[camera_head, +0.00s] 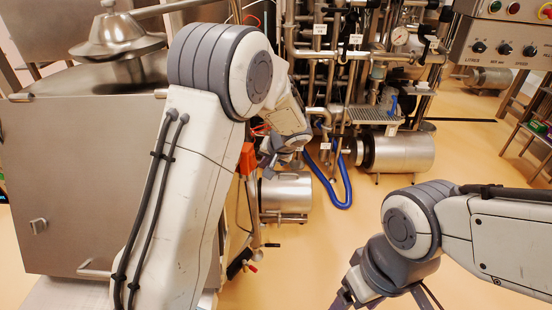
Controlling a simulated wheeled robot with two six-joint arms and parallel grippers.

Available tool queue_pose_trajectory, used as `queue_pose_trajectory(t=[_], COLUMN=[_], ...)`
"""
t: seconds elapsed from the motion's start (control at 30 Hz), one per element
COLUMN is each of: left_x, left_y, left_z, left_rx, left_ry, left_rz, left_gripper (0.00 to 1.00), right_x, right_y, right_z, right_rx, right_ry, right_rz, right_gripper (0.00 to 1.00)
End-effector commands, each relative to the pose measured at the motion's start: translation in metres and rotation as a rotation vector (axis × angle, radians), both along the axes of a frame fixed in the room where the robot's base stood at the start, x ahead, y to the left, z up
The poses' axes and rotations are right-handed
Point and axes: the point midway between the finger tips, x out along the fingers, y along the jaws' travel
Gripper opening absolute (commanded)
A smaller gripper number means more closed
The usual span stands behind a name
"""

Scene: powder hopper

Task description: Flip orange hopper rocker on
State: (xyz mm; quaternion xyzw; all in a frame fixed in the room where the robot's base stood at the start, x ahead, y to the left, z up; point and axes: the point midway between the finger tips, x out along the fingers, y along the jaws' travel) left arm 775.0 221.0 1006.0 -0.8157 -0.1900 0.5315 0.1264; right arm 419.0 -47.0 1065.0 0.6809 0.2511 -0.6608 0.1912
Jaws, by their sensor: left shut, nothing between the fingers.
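An orange part (246,158) shows just right of my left forearm, at the top of a thin upright post. I cannot tell whether it is the rocker, or which way a rocker on it is set. My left arm covers much of the area around it. My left gripper (266,163) is small in the view, just right of the orange part, shut and empty. I cannot tell whether it touches the orange part. My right gripper (352,296) is low in the view, far from the orange part, and partly cut off by the bottom edge.
A large steel cabinet (60,180) fills the left. Pipework with valves and a gauge (400,37) stands at the back. Steel motors (398,153) and a blue hose (347,185) lie below it. A control panel (505,43) hangs at upper right.

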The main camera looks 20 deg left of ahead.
Motion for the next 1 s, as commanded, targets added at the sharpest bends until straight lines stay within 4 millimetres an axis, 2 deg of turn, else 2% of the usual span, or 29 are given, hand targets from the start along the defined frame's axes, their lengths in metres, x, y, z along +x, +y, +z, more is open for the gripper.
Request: queue_pose_trajectory(t=[0.13, 0.5, 0.63, 0.73, 0.8, 1.0], left_x=[0.000, 0.000, 0.000, 0.001, 0.000, 0.000], left_y=[0.009, 0.011, 0.011, 0.014, 0.015, 0.015], left_z=[-0.001, -0.002, -0.007, -0.012, -0.003, -0.002], left_rx=[0.000, 0.000, 0.018, 0.052, 0.052, 0.052], left_ry=[0.001, 0.000, -0.002, -0.003, 0.000, 0.000], left_rz=[0.000, -0.001, -0.003, -0.003, -0.002, -0.002], left_gripper=[0.00, 0.00, 0.00, 0.00, 0.00, 0.00], right_x=[0.000, 0.000, 0.000, 0.000, 0.000, 0.000], right_y=[0.000, 0.000, 0.000, 0.000, 0.000, 0.000], right_z=[0.004, 0.003, -0.009, -0.028, -0.018, -0.017], right_rx=[0.000, 0.000, 0.000, 0.000, -0.001, 0.000], right_ry=[0.000, 0.000, 0.000, 0.000, 0.001, 0.000], right_rz=[0.000, 0.000, 0.000, 0.000, 0.000, 0.000], right_gripper=[0.80, 0.80, 0.80, 0.80, 0.80, 0.80])
